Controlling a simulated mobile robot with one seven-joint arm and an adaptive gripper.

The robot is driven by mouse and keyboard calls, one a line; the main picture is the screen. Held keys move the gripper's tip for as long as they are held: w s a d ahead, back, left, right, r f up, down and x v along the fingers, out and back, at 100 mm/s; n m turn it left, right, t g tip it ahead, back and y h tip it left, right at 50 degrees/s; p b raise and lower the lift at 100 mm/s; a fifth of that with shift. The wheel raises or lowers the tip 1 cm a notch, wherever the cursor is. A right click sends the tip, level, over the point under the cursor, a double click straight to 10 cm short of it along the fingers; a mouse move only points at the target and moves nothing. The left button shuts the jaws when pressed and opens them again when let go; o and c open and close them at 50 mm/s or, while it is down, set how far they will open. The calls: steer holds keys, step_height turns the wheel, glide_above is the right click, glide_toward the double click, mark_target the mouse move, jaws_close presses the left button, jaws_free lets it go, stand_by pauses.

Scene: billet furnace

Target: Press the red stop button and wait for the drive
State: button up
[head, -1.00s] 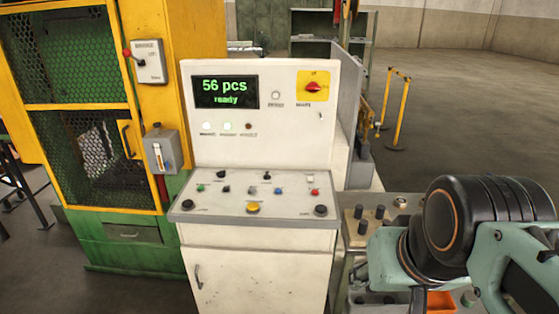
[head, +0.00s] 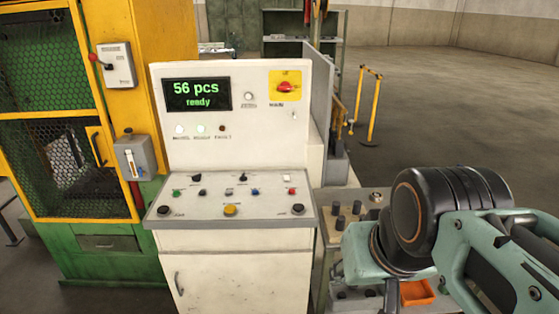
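The control desk (head: 240,145) stands in the middle of the head view, with a sloped button panel. A small red button (head: 291,191) sits near the panel's right end and is uncovered. I take it to be the stop button, but its label is too small to read. The display (head: 196,93) reads "56 pcs ready" in green. Below it, two lamps look lit white and the fault lamp (head: 222,128) looks dark. My arm is at the right, apart from the panel; my gripper's fingers cannot be made out.
A red main switch (head: 286,87) is on a yellow plate. A yellow button (head: 230,210), a green button (head: 176,193) and other controls share the panel. A caged machine (head: 65,160) stands left. A bench with an orange tray (head: 418,292) is below my arm.

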jaws_close()
stand_by(1.2)
